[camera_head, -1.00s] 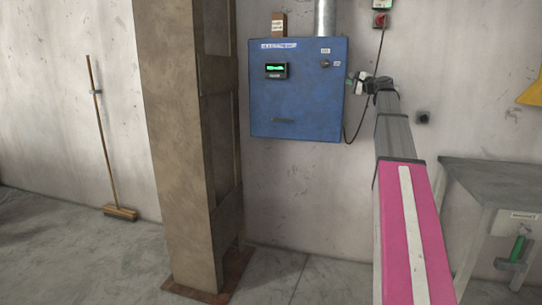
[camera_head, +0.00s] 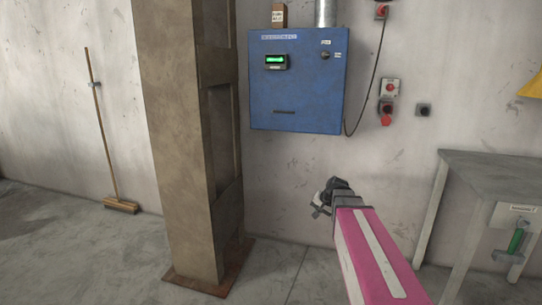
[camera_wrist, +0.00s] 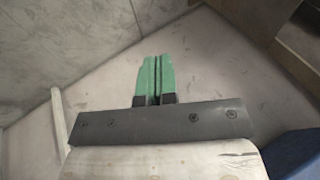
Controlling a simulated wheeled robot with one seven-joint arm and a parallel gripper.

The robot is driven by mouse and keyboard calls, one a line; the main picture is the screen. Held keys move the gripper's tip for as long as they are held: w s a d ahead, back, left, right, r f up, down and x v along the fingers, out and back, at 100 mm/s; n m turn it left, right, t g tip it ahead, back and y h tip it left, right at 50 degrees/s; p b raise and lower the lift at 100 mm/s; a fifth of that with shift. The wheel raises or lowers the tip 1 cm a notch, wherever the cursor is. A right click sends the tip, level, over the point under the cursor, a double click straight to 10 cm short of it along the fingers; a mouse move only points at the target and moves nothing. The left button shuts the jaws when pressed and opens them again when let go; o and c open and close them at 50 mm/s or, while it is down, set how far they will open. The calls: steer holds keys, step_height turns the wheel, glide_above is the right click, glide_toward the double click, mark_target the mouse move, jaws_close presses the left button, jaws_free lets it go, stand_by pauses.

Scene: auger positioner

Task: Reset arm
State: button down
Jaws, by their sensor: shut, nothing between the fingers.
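My gripper (camera_head: 320,205) is at the end of my pink arm, low in front of the wall, below the blue cabinet and left of the grey table. In the wrist view its green fingers (camera_wrist: 155,78) are together, with nothing between them. The blue cabinet (camera_head: 297,95) hangs on the wall with a small green-lit display (camera_head: 275,61). My gripper is apart from the cabinet and touches nothing that I can see.
A brown pillar (camera_head: 185,150) stands left of the cabinet. A grey table (camera_head: 490,170) stands at the right, with a green-handled part (camera_head: 515,241) on its side. A switch box with red parts (camera_head: 388,100) is on the wall. A broom (camera_head: 102,140) leans at the left.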

steer(key=s+f+n+g+h, duration=0.2)
steer(key=s+f, duration=0.4)
steer(key=s, duration=0.3)
steer(key=s+f+n+g+h, duration=0.1)
steer(key=s+f+n+g, duration=0.1)
steer(key=s+f, duration=0.4)
steer(key=s, duration=0.3)
steer(key=shift+a+f+h, duration=0.25)
steer(key=shift+h, duration=0.15)
stand_by(1.2)
